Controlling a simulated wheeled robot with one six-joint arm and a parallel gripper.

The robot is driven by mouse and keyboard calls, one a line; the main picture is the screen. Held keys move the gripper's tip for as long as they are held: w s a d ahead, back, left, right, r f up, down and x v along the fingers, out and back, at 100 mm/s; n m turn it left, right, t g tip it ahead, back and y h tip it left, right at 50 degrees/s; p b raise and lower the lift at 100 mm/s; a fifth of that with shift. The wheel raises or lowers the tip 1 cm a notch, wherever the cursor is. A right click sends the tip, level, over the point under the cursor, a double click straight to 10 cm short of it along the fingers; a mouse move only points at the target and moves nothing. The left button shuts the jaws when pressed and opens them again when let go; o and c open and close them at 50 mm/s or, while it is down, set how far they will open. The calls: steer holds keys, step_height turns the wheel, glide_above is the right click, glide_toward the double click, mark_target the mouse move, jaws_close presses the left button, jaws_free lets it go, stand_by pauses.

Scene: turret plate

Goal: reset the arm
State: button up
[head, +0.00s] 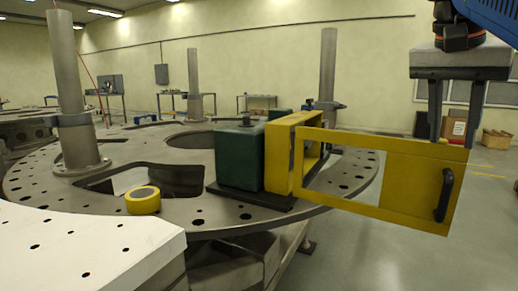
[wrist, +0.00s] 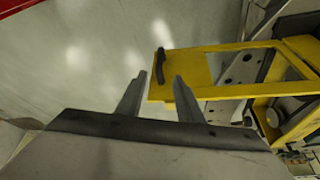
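My gripper (head: 453,112) is at the upper right of the head view, pointing down, its two fingers apart with nothing between them. It hangs above the outer end of an open yellow door (head: 405,180) with a black handle (head: 444,195). The door swings out from a yellow frame (head: 283,150) beside a dark green box (head: 238,157). In the wrist view the fingers (wrist: 155,90) are spread, with the door (wrist: 195,68) and its handle (wrist: 160,65) beyond and between them. A gap between fingertips and door is hard to judge.
The round turret plate (head: 200,215) carries upright grey posts (head: 70,90) and a yellow tape roll (head: 143,200). A white perforated surface (head: 80,250) is at lower left. The floor (head: 400,260) right of the plate is open. Cardboard boxes (head: 495,140) stand at the far right.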

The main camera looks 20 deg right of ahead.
steer(key=w+a+f+n+t+y, duration=0.1)
steer(key=a+f+n, duration=0.3)
steer(key=f, duration=0.9)
steer(key=w+a+f+n+t+y, duration=0.1)
steer(key=a+f+n, duration=0.4)
steer(key=f, duration=0.8)
steer(key=w+a+f+n+t+y, duration=0.1)
steer(key=a+f+n, duration=0.3)
steer(key=f, duration=0.9)
steer(key=w+a+y, duration=0.1)
steer(key=a, duration=0.1)
steer(key=shift+w+a+f, duration=0.2)
steer(key=shift+a+f, duration=0.15)
steer(key=shift+a, duration=0.05)
